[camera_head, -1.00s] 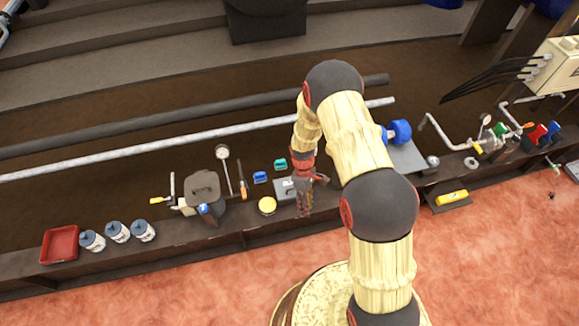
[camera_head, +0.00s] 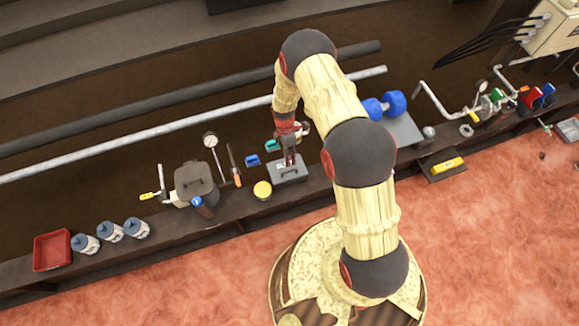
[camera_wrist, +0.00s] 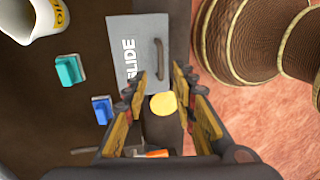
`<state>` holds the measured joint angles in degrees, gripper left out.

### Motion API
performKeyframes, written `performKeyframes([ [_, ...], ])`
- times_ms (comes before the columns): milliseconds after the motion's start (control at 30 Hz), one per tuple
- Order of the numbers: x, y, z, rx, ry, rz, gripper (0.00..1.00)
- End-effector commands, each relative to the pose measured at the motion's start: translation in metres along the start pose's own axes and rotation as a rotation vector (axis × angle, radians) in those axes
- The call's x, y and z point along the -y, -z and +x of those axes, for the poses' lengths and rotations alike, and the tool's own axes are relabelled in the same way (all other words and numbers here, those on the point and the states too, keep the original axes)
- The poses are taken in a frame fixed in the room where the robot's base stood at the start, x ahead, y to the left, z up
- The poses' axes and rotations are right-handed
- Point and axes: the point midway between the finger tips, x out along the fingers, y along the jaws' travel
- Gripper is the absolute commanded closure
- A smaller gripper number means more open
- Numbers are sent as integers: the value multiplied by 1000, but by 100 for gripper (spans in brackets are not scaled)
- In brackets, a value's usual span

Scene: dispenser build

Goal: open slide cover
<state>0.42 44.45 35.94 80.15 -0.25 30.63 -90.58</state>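The slide cover (camera_wrist: 125,35) is a grey plate with white "SLIDE" lettering and a dark bar handle (camera_wrist: 158,58) along its right side in the wrist view. In the head view it shows as a grey plate (camera_head: 297,174) on the dark ledge, partly hidden by my gripper. My gripper (camera_wrist: 160,72) is open, with its two fingers on either side of the handle's lower part in the wrist view. Nothing is held. I cannot tell whether a finger touches the handle. In the head view my gripper (camera_head: 289,160) points down over the plate.
A round yellow piece (camera_wrist: 163,103) lies close to the plate. A teal block (camera_wrist: 70,70), a blue block (camera_wrist: 103,110) and a white oil container (camera_wrist: 38,18) stand nearby. A dark lidded pot (camera_head: 194,180) is to the left, a blue dumbbell (camera_head: 385,105) to the right.

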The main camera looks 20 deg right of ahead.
Motion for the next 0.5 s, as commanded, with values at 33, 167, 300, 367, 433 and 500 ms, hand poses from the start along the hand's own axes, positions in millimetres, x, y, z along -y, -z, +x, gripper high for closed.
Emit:
performKeyframes([
  [33, 0, 0, 4, 0, 1, -1, 73],
  [167, 1, 0, 17, 0, 2, 0, 73],
  [300, 0, 0, 38, 0, 3, 1, 73],
  [367, 0, 0, 48, 0, 2, 2, 73],
  [433, 1, 0, 59, 0, 3, 2, 73],
  [500, 1, 0, 68, 0, 3, 2, 73],
])
